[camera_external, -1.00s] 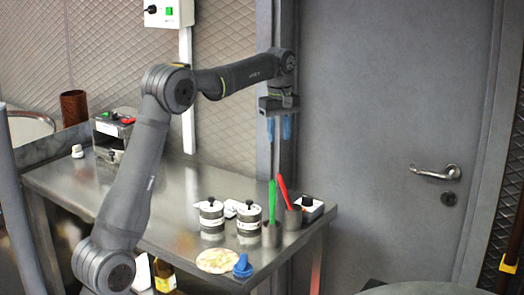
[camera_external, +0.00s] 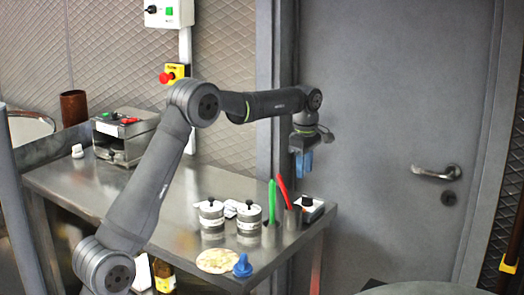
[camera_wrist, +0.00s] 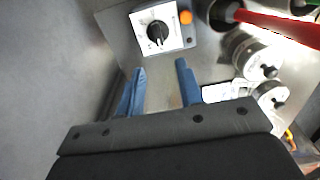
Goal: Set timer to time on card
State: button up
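The timer (camera_wrist: 155,30) is a small box with a white face, a black knob and an orange button or lamp. In the external view the timer (camera_external: 312,207) sits at the right corner of the steel table. My gripper (camera_wrist: 160,82) has two blue fingers apart with nothing between them. In the external view my gripper (camera_external: 304,165) hangs above the timer, clear of it. A white card-like piece (camera_wrist: 220,92) lies beside the canisters in the wrist view; I cannot read any time on it.
Metal cups with a green-handled tool (camera_external: 271,200) and a red-handled tool (camera_external: 282,190) stand left of the timer. Two lidded canisters (camera_external: 249,220), flatbread (camera_external: 217,261) and a blue item (camera_external: 242,266) are nearby. A grey door (camera_external: 390,120) stands behind.

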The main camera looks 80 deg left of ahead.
aim_at(307, 200)
notch_tip(307, 200, down, 8)
jog(key=shift+f, duration=0.2)
grip_shut()
